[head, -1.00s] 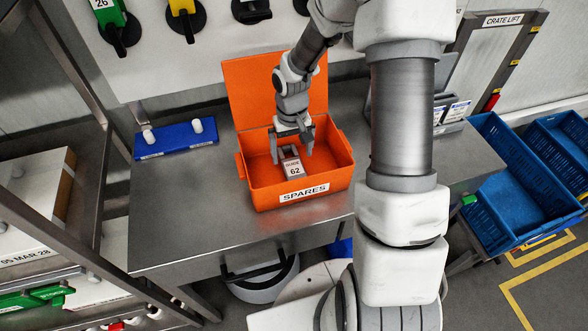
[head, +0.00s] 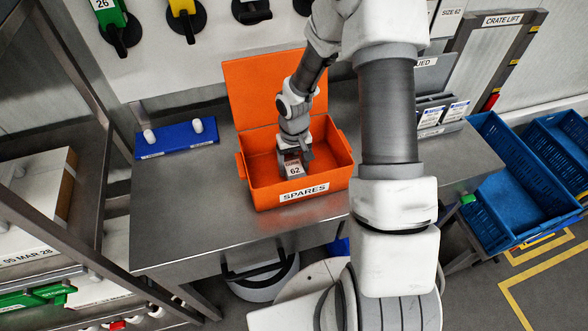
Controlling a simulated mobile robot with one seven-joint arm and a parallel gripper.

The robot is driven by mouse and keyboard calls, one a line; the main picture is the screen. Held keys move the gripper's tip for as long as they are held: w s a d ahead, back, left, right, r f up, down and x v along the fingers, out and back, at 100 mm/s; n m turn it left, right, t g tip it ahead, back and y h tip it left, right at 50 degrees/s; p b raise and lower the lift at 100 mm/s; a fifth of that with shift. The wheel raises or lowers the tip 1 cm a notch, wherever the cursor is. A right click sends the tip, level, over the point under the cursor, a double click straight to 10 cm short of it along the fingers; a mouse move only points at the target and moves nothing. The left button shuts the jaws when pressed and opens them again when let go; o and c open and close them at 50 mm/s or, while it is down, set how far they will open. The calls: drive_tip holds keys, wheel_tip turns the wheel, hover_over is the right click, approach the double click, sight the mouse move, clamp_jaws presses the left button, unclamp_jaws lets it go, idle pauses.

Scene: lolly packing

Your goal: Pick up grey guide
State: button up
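The grey guide (head: 294,171), with a white label reading 62, lies inside the orange SPARES box (head: 262,193), near its front wall. My gripper (head: 294,158) reaches down into the box from above, with its fingers at the upper end of the guide. One finger shows on the right of the guide; the left one is partly hidden against it. I cannot tell whether the fingers press on the guide or stand apart from it. The guide appears to rest on the box floor.
The box's open lid (head: 275,90) stands up behind it. The box sits on a steel table (head: 180,220). A blue tray (head: 177,140) with two white knobs lies left of it. Card holders (head: 442,116) stand right; blue crates (head: 530,170) are farther right. The table's front left is clear.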

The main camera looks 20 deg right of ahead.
sight(294, 168)
drive_tip(key=c, duration=1)
drive_tip(key=shift+r, duration=0.1)
wheel_tip(294, 168, up, 18)
drive_tip(key=shift+f, duration=0.1)
